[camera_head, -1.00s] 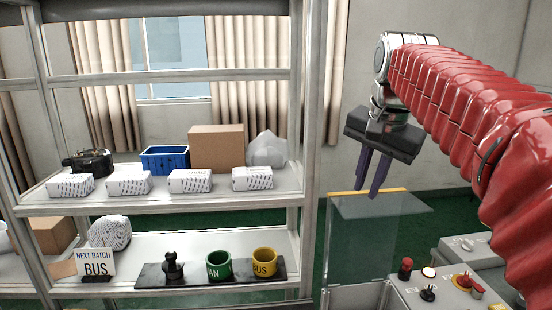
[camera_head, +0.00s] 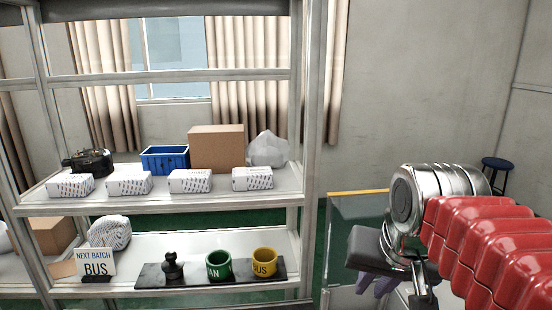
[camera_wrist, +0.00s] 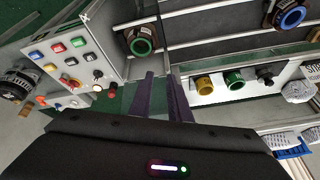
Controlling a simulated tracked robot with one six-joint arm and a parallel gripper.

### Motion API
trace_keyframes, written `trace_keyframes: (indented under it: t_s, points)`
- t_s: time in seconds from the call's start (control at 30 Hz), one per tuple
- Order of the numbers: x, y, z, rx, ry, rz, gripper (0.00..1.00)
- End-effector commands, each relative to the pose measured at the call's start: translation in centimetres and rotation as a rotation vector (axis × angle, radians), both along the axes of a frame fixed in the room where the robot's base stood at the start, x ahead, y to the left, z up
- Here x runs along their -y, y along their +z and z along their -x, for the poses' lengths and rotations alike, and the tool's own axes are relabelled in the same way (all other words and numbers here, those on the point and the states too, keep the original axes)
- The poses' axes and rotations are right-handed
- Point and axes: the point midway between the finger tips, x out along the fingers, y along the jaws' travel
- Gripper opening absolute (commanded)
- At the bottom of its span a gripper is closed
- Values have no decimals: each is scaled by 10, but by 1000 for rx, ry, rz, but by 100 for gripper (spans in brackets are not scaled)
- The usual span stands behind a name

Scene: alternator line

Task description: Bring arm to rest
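My gripper (camera_head: 377,286) hangs low at the right of the head view, in front of the clear panel, with its dark body tilted and its purple fingers partly hidden. In the wrist view its two purple fingers (camera_wrist: 162,78) stand apart with nothing between them, so it is open and empty. My red-sleeved arm reaches in from the right edge of the head view and its silver wrist joint is above the gripper.
A metal shelf (camera_head: 306,130) stands left of my arm, holding white packs, a blue bin (camera_head: 164,159), a green cup (camera_head: 219,266) and a yellow cup (camera_head: 264,262). A clear panel (camera_head: 345,215) is close behind my gripper. A button panel (camera_wrist: 68,65) shows in the wrist view.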

Motion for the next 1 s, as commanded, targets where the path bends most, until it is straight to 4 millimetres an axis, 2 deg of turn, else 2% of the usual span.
trace_keyframes:
  t_s: [0.3, 0.5, 0.67, 1.0]
  points:
    - [-4, -60, 49, 31, 141, 69, 17]
    - [-6, -92, 71, 46, 211, 105, 17]
    - [-7, -101, 76, 50, 230, 114, 17]
    - [-7, -101, 76, 50, 229, 114, 17]
